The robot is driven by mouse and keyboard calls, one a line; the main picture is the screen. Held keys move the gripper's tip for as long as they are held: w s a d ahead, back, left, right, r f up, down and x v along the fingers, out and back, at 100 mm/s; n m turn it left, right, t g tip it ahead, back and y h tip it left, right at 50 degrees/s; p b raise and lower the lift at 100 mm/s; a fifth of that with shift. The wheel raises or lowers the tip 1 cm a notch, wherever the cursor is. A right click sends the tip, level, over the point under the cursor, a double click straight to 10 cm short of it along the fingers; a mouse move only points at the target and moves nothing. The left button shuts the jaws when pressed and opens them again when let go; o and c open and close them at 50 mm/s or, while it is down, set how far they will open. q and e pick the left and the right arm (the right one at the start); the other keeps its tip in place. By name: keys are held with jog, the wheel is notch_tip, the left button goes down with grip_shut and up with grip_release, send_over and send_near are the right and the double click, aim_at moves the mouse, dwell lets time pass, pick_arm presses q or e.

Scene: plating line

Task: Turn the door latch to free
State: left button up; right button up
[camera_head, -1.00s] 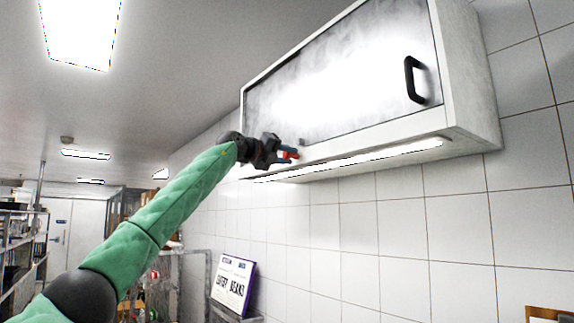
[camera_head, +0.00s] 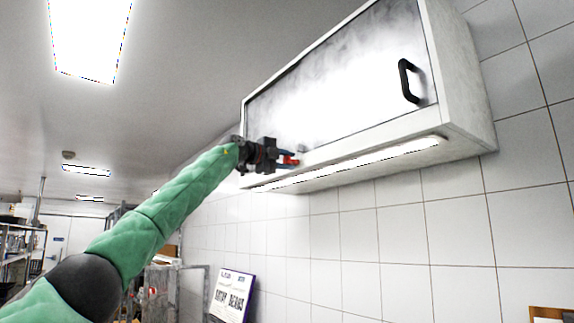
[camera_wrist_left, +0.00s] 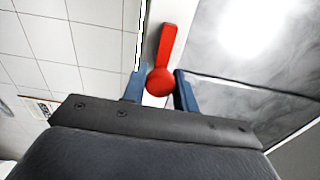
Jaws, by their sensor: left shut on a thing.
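The red door latch (camera_wrist_left: 164,62) is a round hub with a straight lever, on the pale lower frame of the wall cabinet (camera_head: 470,85). In the head view only a small red part of the latch (camera_head: 290,160) shows at the fingertips. My left gripper (camera_head: 288,158) is at the latch, its blue fingers on either side of it. In the left wrist view the left gripper (camera_wrist_left: 160,84) is shut on the hub, and the lever points up and slightly right. The cabinet's grey door (camera_head: 340,75) is closed against the frame. My right gripper is not in view.
A black handle (camera_head: 409,81) stands out from the door's right side. A lit strip (camera_head: 350,165) runs along the cabinet's underside. A sign (camera_head: 232,296) leans by the tiled wall below. The space under the cabinet is clear.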

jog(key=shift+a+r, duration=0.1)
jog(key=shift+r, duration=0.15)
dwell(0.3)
pick_arm(q)
jog(key=o, duration=0.9)
jog(key=shift+a, duration=0.1)
jog(key=shift+w, duration=0.1)
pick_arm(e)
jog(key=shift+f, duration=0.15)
pick_arm(q)
jog(key=shift+b+v, duration=2.15)
jog(key=shift+v, duration=1.8)
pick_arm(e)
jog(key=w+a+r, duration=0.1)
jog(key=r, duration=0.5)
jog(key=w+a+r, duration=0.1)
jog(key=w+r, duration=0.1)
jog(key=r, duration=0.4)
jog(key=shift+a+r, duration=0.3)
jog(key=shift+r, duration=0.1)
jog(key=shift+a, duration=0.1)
